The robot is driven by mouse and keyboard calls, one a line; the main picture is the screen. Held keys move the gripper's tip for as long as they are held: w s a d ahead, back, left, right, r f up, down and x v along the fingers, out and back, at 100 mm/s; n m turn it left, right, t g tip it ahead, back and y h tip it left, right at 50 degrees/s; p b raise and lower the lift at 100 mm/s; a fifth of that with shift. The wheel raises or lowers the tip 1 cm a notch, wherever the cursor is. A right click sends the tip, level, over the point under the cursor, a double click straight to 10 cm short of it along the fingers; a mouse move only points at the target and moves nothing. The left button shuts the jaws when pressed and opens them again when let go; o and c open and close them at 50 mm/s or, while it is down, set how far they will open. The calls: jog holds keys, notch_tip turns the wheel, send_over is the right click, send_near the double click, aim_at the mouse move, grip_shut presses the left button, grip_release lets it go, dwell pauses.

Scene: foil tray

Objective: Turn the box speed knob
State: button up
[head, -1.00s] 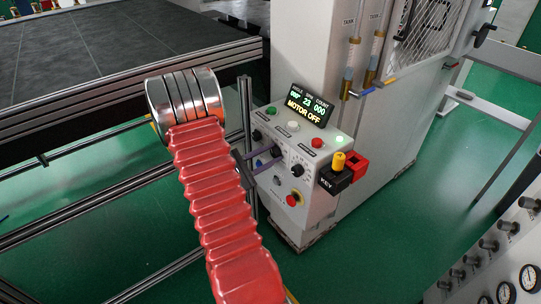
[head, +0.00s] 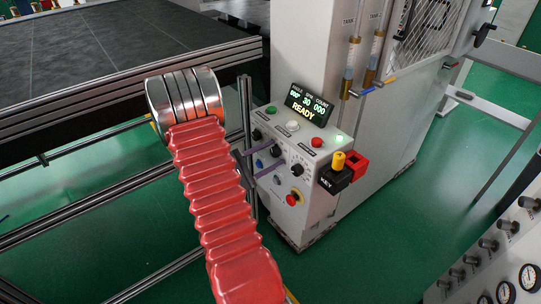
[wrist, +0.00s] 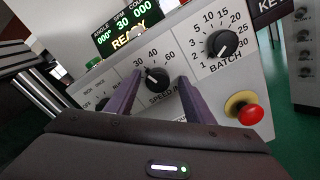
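The speed knob (wrist: 157,77) is a black dial on the sloping white control box (head: 323,205); its pointer sits near the 30 to 40 marks. It also shows in the head view as a dark knob (head: 276,151). My gripper (wrist: 158,77) has two purple fingers, one on each side of the knob. They stand apart with small gaps beside it, so the gripper looks open. In the head view, the fingers reach the box from the left (head: 265,159). The box display (head: 309,106) reads READY and 30.
The batch knob (wrist: 222,43) and a red stop button on a yellow base (wrist: 246,108) lie right of the speed knob. A yellow-topped key block (head: 336,173) sticks out at the box's right. A metal frame post (head: 246,125) stands close left.

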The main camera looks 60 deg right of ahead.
jog(key=shift+w, duration=0.1)
jog(key=shift+w+a, duration=0.25)
jog(key=shift+a, duration=0.1)
jog(key=v, duration=1.2)
jog(key=shift+a, duration=0.4)
jog(key=shift+w, duration=0.1)
